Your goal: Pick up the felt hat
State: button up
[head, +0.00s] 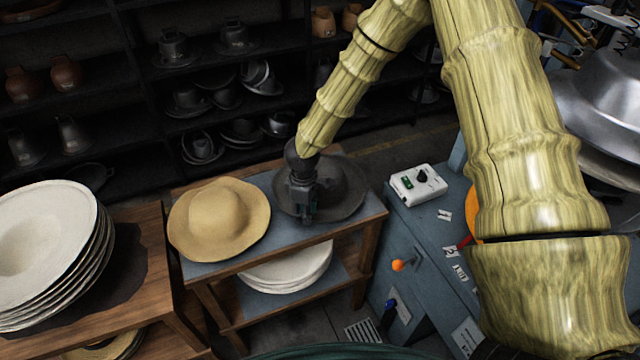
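A tan wide-brimmed hat (219,219) lies crown up on the left of a small blue-topped wooden table (300,239). A dark grey wide-brimmed hat (345,190) lies on the right of the same table. Which of the two is the felt hat I cannot tell. My gripper (304,212) points down over the left side of the dark grey hat and hides part of it. Whether the fingers touch the hat, and whether they are open or shut, is too dark and small to tell.
A stack of cream hats (48,250) stands on a wooden table at left. More pale hats (287,270) lie on the shelf below. A blue machine cabinet with a white control box (418,184) and an orange-knobbed lever (398,265) stands at right. Dark shelves (130,90) hold metal hat forms behind.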

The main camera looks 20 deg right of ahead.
jog(key=shift+d+f+p, duration=0.15)
jog(key=shift+f+p, duration=0.25)
jog(key=shift+f, duration=0.3)
jog(key=shift+f+p, duration=0.3)
jog(key=shift+f, duration=0.85)
grip_shut()
